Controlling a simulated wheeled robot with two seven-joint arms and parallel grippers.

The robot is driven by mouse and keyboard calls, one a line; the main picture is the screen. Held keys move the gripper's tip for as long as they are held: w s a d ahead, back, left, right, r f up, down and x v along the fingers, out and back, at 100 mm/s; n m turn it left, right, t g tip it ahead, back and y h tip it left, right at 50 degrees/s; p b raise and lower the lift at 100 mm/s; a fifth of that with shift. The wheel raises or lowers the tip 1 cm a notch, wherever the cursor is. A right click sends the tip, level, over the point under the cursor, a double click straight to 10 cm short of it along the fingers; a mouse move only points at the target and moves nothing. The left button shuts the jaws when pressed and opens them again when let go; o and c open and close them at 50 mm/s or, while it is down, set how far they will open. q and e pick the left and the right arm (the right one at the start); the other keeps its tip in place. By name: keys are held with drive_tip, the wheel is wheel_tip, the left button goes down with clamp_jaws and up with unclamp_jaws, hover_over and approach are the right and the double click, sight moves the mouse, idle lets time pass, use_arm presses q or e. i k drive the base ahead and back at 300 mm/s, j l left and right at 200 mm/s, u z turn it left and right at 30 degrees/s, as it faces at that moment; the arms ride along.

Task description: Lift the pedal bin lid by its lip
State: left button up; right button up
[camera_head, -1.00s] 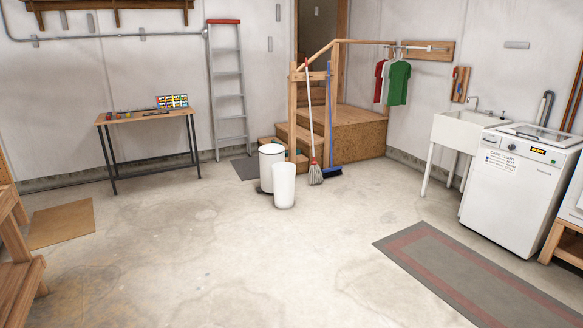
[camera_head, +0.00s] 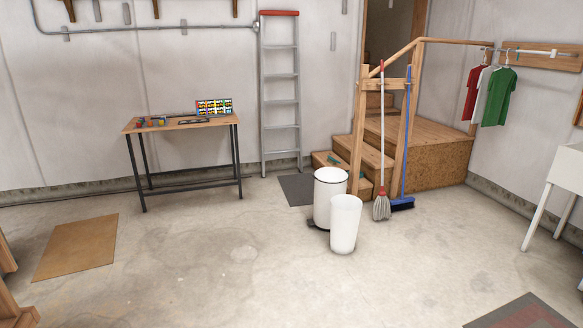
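The pedal bin (camera_head: 327,199) is a white cylinder with a dark rim line near its top and a dark pedal at its base on the left. It stands upright on the concrete floor ahead, right of centre. Its lid (camera_head: 330,175) looks shut; the lip is too small to make out. A plain white open-looking bin (camera_head: 345,224) stands in front of it and to the right, hiding part of its lower right side. Neither of my grippers is in view.
A mop (camera_head: 381,205) and blue broom (camera_head: 402,203) lean by the wooden steps (camera_head: 372,157) behind the bins. A small table (camera_head: 180,124), ladder (camera_head: 281,100) and dark mat (camera_head: 297,189) are further back. Open floor (camera_head: 200,275) lies in front and left of the bins.

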sight(326, 174)
drive_tip(key=i, duration=2.6)
drive_tip(key=i+z, duration=0.1)
drive_tip(key=i, duration=0.5)
drive_tip(key=i+j+z, duration=0.15)
drive_tip(key=i, duration=0.4)
drive_tip(key=i+j+z, duration=0.1)
drive_tip(key=i, duration=0.5)
